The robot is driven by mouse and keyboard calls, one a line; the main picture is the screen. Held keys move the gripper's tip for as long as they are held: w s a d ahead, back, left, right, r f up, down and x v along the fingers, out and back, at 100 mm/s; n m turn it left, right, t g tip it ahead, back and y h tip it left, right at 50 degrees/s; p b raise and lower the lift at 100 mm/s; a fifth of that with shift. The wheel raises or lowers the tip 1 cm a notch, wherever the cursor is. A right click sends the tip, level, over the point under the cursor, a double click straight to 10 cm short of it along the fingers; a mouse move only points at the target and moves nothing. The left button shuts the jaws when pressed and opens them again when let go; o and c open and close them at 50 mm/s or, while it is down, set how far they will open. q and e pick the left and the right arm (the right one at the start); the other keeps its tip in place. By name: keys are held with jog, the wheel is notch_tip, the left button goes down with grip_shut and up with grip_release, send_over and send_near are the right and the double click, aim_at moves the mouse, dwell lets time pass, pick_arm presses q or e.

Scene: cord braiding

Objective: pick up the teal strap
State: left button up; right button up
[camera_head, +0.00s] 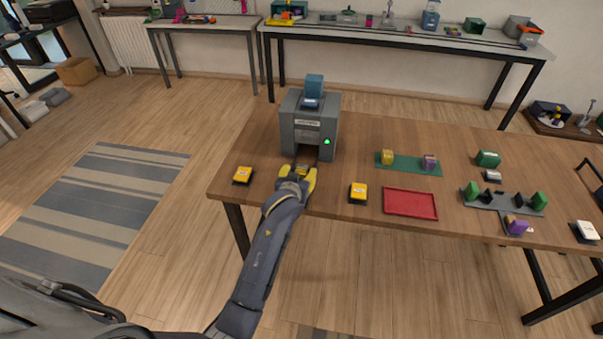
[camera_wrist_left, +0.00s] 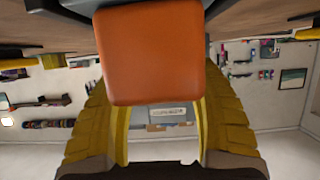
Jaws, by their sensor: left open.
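I cannot make out a teal strap for certain. A flat teal strip (camera_head: 409,168) lies mid-table in the head view, with a yellow piece (camera_head: 387,157) and a purple piece (camera_head: 430,162) on it. My left gripper (camera_head: 298,172) is open at the front of the grey machine (camera_head: 290,115), well left of the strip. In the left wrist view an orange block (camera_wrist_left: 152,55) fills the space ahead of the yellow fingers, partly between them; I cannot tell whether they touch it. My right gripper is out of view.
A yellow-topped pad (camera_head: 243,175) lies left of the gripper and another (camera_head: 358,193) right of it. A red tray (camera_head: 410,204) lies near the front edge. A grey rack (camera_head: 503,203) with green blocks stands further right.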

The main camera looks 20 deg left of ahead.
aim_at(301, 169)
pick_arm(q)
jog(key=shift+x, duration=2.3)
jog(key=shift+c, duration=0.2)
grip_shut()
